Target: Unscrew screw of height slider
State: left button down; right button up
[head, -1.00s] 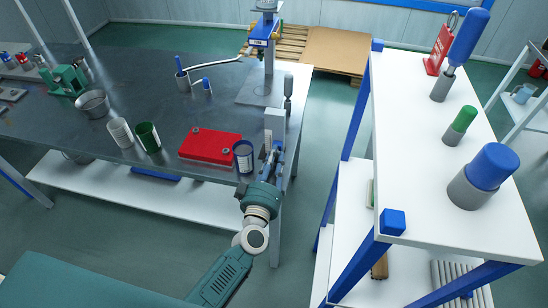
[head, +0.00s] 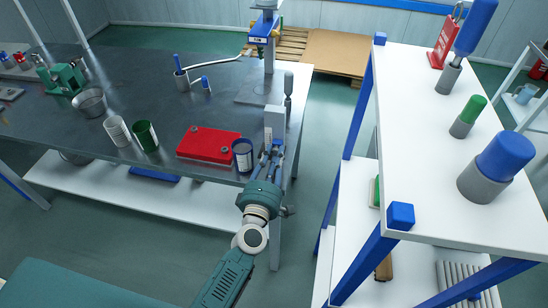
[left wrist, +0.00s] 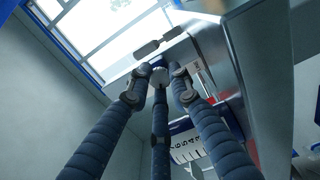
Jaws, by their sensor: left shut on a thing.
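The height slider is the pale upright block (head: 274,122) at the right end of the dark table in the head view. In the left wrist view its body (left wrist: 215,50) rises at the right, with a numbered scale (left wrist: 187,147) seen between the fingers. My left gripper (head: 271,152) is at the near side of the block. In the left wrist view its blue ribbed fingers (left wrist: 158,80) close together against the slider. It is shut on the screw, which is mostly hidden by the fingertips. My right gripper is not in view.
A blue-and-white can (head: 243,155) stands close left of my left gripper, beside a red box (head: 208,144). A white shelf (head: 425,130) with colored-top cylinders stands to the right. The floor gap between table and shelf is clear.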

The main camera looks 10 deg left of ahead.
pick_arm(q)
jog(key=n+b, duration=0.1)
jog(key=n, duration=0.3)
jog(key=shift+f+n, duration=0.1)
jog(key=shift+n, duration=0.2)
jog(key=shift+n+b, duration=0.55)
jog(key=shift+n, duration=1.05)
jog(key=c, duration=1.6)
grip_release()
jog(key=shift+o, duration=0.2)
jog(key=s, duration=1.2)
